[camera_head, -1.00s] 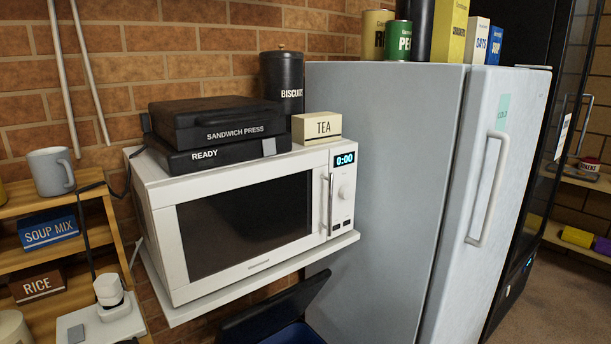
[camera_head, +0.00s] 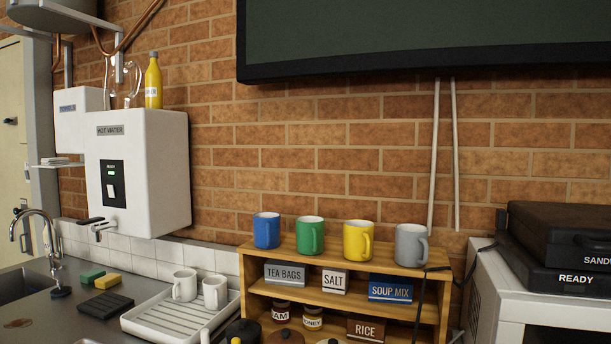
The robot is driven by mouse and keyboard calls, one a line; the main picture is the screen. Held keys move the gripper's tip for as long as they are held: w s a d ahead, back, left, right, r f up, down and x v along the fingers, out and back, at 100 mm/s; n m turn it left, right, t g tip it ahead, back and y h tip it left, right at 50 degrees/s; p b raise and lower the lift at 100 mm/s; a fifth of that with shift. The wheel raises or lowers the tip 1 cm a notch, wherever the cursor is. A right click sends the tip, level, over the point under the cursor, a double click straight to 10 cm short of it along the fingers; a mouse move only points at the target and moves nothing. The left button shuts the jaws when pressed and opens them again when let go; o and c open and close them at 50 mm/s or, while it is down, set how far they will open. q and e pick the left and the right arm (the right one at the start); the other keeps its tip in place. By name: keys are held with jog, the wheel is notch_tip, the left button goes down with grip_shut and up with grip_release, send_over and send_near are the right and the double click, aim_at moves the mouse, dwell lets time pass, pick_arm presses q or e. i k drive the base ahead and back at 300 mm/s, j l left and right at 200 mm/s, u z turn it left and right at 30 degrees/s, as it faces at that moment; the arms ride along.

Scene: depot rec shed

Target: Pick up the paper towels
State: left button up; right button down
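No item is clearly readable as paper towels. In the head view, a white wall box (camera_head: 75,118) at the far left has a small label too small to read with certainty; it may be a towel dispenser. A flat white stack (camera_head: 56,160) lies on a thin ledge below it, partly beside the hot water unit; I cannot tell whether it is paper. Neither of my grippers is in view.
The white hot water unit (camera_head: 140,172) juts from the wall. Below are a sink tap (camera_head: 36,236), sponges (camera_head: 93,277) and a white drying tray (camera_head: 165,322) with mugs. A wooden shelf (camera_head: 345,265) holds several mugs and food boxes. The microwave (camera_head: 510,335) stands right.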

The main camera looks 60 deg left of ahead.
aim_at(55, 162)
jog(key=u, duration=3.2)
